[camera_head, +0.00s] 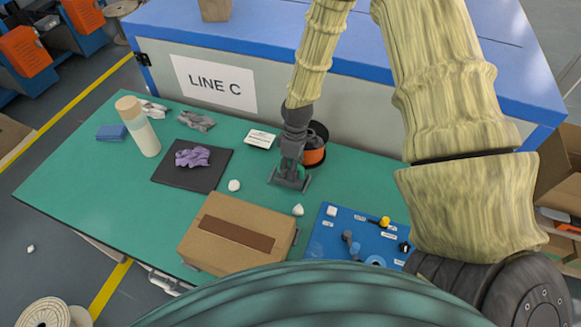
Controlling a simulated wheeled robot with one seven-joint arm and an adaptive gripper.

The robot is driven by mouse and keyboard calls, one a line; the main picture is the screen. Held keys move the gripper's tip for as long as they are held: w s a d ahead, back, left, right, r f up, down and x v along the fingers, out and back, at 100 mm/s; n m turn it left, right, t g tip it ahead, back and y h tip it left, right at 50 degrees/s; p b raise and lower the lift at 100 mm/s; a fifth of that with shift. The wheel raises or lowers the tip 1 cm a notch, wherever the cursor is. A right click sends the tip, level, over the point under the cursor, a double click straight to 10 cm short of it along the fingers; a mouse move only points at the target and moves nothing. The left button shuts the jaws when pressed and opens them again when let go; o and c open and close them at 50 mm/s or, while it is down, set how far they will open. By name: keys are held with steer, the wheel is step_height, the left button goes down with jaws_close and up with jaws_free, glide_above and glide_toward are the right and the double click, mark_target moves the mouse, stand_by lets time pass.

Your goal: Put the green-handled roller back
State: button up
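My gripper (290,181) points down over the green table, just in front of a black and orange round container. Its dark fingers look spread apart. A small green patch shows between them; I cannot tell whether it is the roller's handle or the tabletop. No green-handled roller can be made out clearly elsewhere. A blue tool board (318,238) with white labels lies at the table's front right. It carries a yellow-topped item (384,222), a grey and blue item (350,242) and a blue ring (375,261). My arm hides part of its right side.
A cardboard box (225,254) stands at the front middle. A black mat (165,173) with a purple cloth (193,157), a cream bottle (141,130), grey rags (196,121) and a blue block (111,132) lie left. The black and orange container (314,156) stands behind my gripper. Small white pieces (235,185) lie nearby.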

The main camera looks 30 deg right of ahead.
steer(key=shift+r, duration=0.15)
steer(key=shift+a+r+p, duration=0.1)
steer(key=shift+r+p, duration=0.2)
steer(key=shift+r, duration=0.2)
step_height(320, 180, up, 12)
steer(key=d+b, duration=0.1)
steer(key=b, duration=0.2)
steer(key=shift+w+d+b, duration=0.25)
steer(key=shift+w+b, duration=0.1)
steer(key=shift+w, duration=0.05)
steer(key=shift+r, duration=0.2)
